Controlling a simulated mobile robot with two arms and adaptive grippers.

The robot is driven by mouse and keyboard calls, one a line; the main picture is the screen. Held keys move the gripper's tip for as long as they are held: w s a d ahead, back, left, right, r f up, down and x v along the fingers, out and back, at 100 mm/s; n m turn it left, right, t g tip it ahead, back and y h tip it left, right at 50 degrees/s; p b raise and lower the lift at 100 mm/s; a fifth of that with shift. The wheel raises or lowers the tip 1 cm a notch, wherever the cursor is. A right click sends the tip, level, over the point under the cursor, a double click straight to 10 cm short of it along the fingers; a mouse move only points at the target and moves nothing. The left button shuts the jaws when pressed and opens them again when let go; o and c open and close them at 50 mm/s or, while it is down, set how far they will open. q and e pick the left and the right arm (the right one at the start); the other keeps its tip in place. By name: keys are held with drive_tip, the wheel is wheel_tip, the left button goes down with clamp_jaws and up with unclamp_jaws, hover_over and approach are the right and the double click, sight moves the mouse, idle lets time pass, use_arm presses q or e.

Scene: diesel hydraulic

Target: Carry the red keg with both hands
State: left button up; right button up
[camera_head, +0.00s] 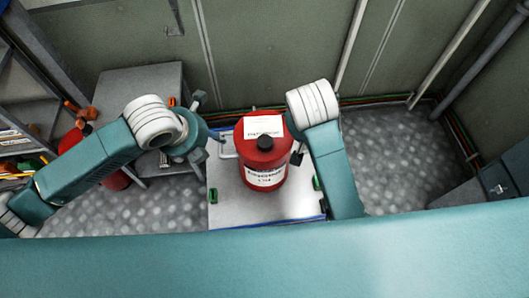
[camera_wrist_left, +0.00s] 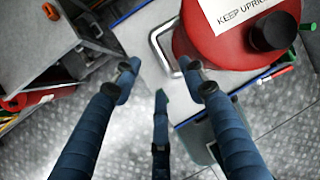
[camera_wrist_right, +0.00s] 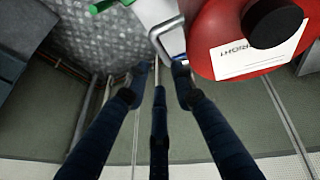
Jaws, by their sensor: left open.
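The red keg (camera_head: 251,167) stands upright, with a black cap on top and white labels. A grey metal handle (camera_wrist_left: 160,45) sticks out from its side in the left wrist view. My left gripper (camera_head: 204,128) is open and empty to the left of the keg, its fingers short of the handle. My right gripper (camera_wrist_right: 160,75) has its fingers close to the other grey handle (camera_wrist_right: 160,32) at the keg's right side. Its tips show a gap, but whether they hold the handle is unclear. In the head view my right wrist hides most of it.
The keg stands on a pale, blue-edged platform (camera_head: 228,214) with green clips. A grey cabinet (camera_head: 140,80) is at the left, with another red container (camera_head: 113,179) by it. A wall stands close behind. Patterned floor (camera_head: 390,150) is clear at the right.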

sight(219, 146)
use_arm(q)
drive_tip(key=x, duration=0.9)
drive_tip(key=shift+f, duration=0.1)
use_arm(e)
drive_tip(key=x, duration=0.9)
drive_tip(key=shift+f, duration=0.1)
use_arm(q)
drive_tip(key=shift+a, duration=0.1)
drive_tip(key=c, duration=0.7)
use_arm(e)
clamp_jaws()
use_arm(q)
clamp_jaws()
